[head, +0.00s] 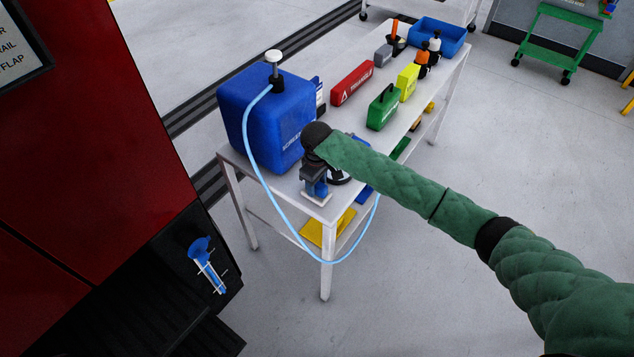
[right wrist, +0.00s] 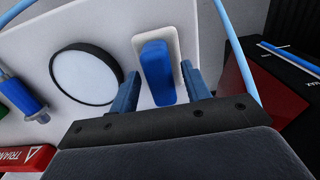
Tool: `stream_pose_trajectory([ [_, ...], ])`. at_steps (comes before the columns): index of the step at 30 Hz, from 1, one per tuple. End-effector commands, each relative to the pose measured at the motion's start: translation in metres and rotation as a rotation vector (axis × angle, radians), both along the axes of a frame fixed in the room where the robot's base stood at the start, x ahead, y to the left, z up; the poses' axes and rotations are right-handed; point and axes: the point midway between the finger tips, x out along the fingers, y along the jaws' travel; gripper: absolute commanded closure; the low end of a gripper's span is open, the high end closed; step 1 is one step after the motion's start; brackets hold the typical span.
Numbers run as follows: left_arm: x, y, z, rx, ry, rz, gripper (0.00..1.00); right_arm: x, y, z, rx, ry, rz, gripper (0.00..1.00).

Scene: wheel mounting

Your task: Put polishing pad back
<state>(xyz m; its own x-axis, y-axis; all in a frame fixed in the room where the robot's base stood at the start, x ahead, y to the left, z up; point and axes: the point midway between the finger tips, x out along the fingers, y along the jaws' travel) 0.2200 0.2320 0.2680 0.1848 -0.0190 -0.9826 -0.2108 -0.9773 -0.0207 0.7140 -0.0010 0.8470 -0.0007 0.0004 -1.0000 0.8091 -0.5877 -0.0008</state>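The polishing pad (right wrist: 155,70) has a blue handle on a flat white base and appears to rest on the white table. My right gripper (right wrist: 161,72) has one finger on each side of the handle in the right wrist view. Gaps show between handle and fingers, so it looks open around the handle, not clamped. In the head view my right gripper (head: 316,183) points down at the table's near corner, with the pad's white base (head: 318,200) under it; the handle is mostly hidden there. My left gripper is not in view.
The white table (head: 345,118) holds a big blue canister (head: 262,125) with a light-blue hose, beside my gripper. A round black-rimmed disc (right wrist: 84,76) lies next to the pad. A red box (head: 352,83) and green box (head: 383,107) stand farther back. A red machine (head: 90,140) stands left.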

Motion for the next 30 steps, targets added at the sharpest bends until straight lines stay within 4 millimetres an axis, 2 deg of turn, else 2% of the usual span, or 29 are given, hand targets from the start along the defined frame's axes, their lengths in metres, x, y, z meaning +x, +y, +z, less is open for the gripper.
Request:
stream_pose_trajectory([
  [8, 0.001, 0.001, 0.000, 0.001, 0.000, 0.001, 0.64, 0.000, 0.000, 0.000, 0.000, 0.000, 0.000, 0.51],
  [13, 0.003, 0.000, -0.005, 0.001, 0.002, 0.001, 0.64, 0.001, 0.000, 0.009, 0.002, -0.003, 0.001, 0.51],
  [16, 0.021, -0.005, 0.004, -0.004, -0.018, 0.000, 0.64, 0.001, 0.000, 0.022, 0.002, -0.004, 0.001, 0.51],
  [21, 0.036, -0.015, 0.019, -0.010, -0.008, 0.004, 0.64, 0.001, 0.000, 0.050, 0.001, -0.003, 0.001, 0.51],
  [30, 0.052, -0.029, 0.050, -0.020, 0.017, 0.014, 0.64, 0.000, 0.001, 0.096, 0.002, -0.003, 0.001, 0.51],
])
